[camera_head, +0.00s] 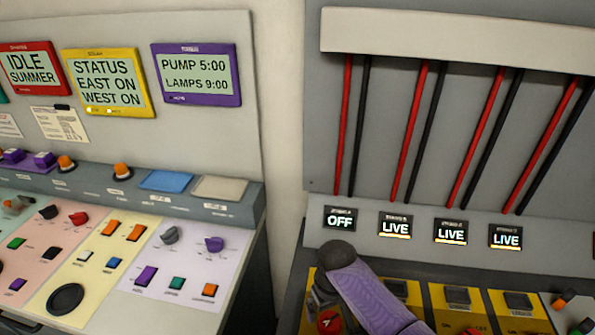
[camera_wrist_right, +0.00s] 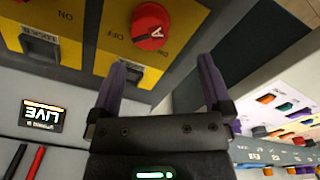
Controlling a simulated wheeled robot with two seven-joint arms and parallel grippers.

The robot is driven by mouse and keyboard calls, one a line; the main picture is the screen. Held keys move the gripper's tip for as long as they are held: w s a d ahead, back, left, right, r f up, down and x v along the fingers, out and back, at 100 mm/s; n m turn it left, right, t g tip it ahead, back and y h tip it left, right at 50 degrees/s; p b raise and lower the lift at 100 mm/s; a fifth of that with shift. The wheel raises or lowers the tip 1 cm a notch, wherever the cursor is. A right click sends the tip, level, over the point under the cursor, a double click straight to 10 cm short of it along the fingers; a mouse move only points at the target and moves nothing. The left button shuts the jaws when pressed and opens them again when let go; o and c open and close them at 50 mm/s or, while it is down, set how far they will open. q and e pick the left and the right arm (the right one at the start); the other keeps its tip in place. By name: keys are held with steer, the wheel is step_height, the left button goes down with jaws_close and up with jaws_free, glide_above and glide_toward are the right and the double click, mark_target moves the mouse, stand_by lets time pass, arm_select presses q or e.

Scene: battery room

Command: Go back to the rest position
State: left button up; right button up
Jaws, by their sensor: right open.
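My right gripper (camera_head: 338,262) comes in from the lower right of the head view, purple with a dark end, over the yellow switch panel. Its two fingers show in the right wrist view (camera_wrist_right: 165,68), spread apart with nothing between them. Beyond them is a red rotary knob (camera_wrist_right: 150,27) marked A on a yellow plate, apart from the fingers. A red knob (camera_head: 329,321) also shows below the gripper in the head view. My left gripper is not in view.
A display reading OFF (camera_head: 341,220) stands left of several LIVE displays (camera_head: 395,227). Red and black cables (camera_head: 343,125) run above them. At left is a sloped console (camera_head: 190,290) with knobs and switches, under IDLE, STATUS (camera_head: 107,82) and PUMP screens (camera_head: 197,75). A gap separates the two units.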

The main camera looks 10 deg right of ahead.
steer(key=s+a+t+y, duration=0.1)
steer(key=s, duration=0.9)
steer(key=s+d+r+m+t, duration=0.1)
steer(key=s+d+r, duration=0.2)
steer(key=s, duration=0.2)
steer(key=s+d+r+m+t, duration=0.1)
steer(key=s+d+r, duration=0.15)
steer(key=s, duration=0.35)
step_height(320, 180, down, 26)
steer(key=s+g+h+b, duration=0.1)
steer(key=s+b, duration=0.1)
steer(key=b, duration=0.5)
steer(key=s+d+f+b, duration=0.1)
steer(key=s+f+b, duration=0.2)
steer(key=s+f, duration=0.4)
steer(key=s+d+f+n+g+b, duration=0.1)
steer(key=s+d+f+b, duration=0.1)
steer(key=s+f, duration=0.5)
steer(key=shift+d+f+g+b, duration=0.15)
steer(key=shift+f+g+b, duration=0.2)
steer(key=shift+f, duration=0.2)
